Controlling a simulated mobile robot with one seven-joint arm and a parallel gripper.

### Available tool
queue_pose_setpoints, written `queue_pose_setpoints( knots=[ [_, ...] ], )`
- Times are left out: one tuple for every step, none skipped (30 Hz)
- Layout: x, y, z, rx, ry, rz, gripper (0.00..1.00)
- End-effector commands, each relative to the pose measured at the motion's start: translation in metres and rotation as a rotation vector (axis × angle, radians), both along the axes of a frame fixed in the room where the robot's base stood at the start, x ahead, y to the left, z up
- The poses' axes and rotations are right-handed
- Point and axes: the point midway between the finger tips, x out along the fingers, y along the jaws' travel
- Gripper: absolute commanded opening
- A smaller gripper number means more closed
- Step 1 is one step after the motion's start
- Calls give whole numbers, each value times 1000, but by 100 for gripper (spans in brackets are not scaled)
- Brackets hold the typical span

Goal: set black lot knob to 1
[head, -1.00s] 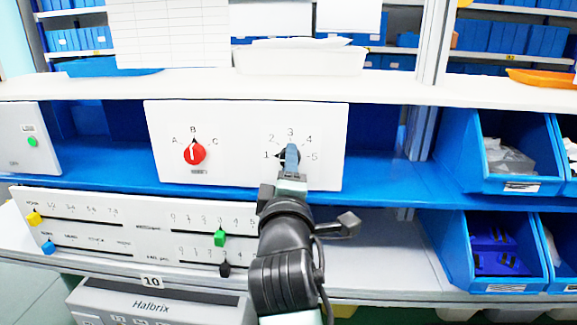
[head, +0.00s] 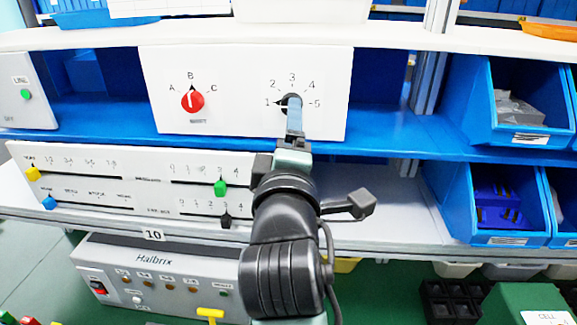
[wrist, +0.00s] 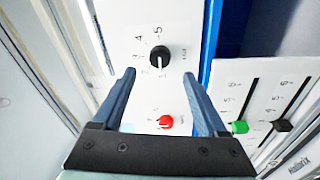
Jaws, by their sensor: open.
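The black lot knob (wrist: 160,56) is round, with a scale from 1 to 5 around it on a white panel. Its pointer mark is towards 1 in the wrist view. In the head view the black knob (head: 283,103) is partly hidden behind my fingers, and its dark tip shows at the left beside the 1. My gripper (wrist: 158,75) is open in the wrist view, with its blue fingers apart and nothing between them. The knob appears beyond the fingertips, and no contact shows. In the head view my gripper (head: 294,100) is in front of the knob.
A red knob (head: 193,99) with positions A, B and C is on the same panel, to the left. Below is a slider panel (head: 130,178) with yellow, blue, green and black sliders. Blue bins (head: 505,140) stand at the right. A grey Halbrix box (head: 165,262) is below.

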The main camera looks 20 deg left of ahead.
Motion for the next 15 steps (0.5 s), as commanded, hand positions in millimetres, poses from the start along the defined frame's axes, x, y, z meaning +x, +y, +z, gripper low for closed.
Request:
queue_pose_setpoints(
  knots=[
    [-10, -4, -5, 3, -2, 1, 75],
    [-16, -6, -5, 3, -1, 0, 75],
    [-22, -9, -5, 2, -2, 0, 75],
    [-27, -10, -6, 1, 0, -1, 75],
    [-32, -12, -6, 2, -1, -1, 75],
    [-38, -14, -6, 1, -1, 0, 75],
    [-42, -15, -6, 2, -1, 0, 75],
    [-46, -17, -6, 2, -1, 0, 75],
    [-50, -18, -6, 1, 0, 0, 75],
    [-53, -19, -6, 1, -1, 0, 75],
    [-55, -21, -6, 0, 0, -1, 75],
    [-58, -22, -6, 0, 0, -1, 75],
    [-59, -22, -6, -1, 0, -1, 75],
    [-60, -23, -6, -1, 0, -1, 75],
    [-62, -23, -5, -1, 0, -1, 75]
  ],
)
